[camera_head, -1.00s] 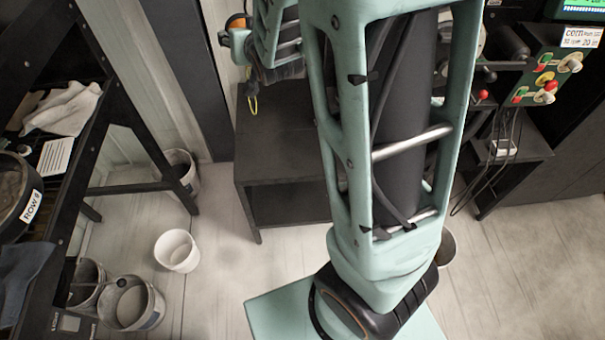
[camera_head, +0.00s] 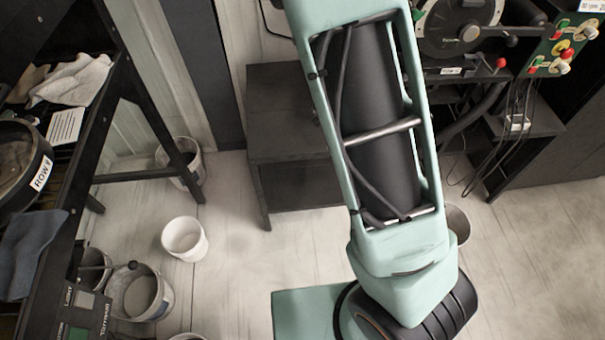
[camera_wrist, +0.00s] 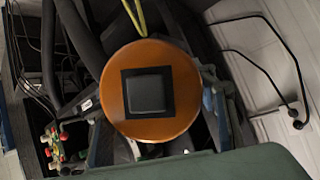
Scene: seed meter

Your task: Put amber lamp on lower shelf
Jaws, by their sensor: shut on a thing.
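The amber lamp (camera_wrist: 184,108) is a round orange disc with a dark square at its centre. It fills the middle of the wrist view, with a yellow cord loop above it. My gripper (camera_wrist: 152,125) is shut on it; the fingers are mostly hidden behind the lamp. In the head view my arm rises past the top edge, so gripper and lamp are out of that picture. A black stand (camera_head: 283,108) stands left of my arm, its top bare where visible. Its lower shelf (camera_head: 300,186) sits beneath, partly hidden by the top and my arm.
A black rack (camera_head: 128,125) with a cloth (camera_head: 75,82) stands at left. A white bucket (camera_head: 184,240) and other buckets are on the floor. A control box (camera_head: 562,48) and machine are at right. Pale floor is free before the stand.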

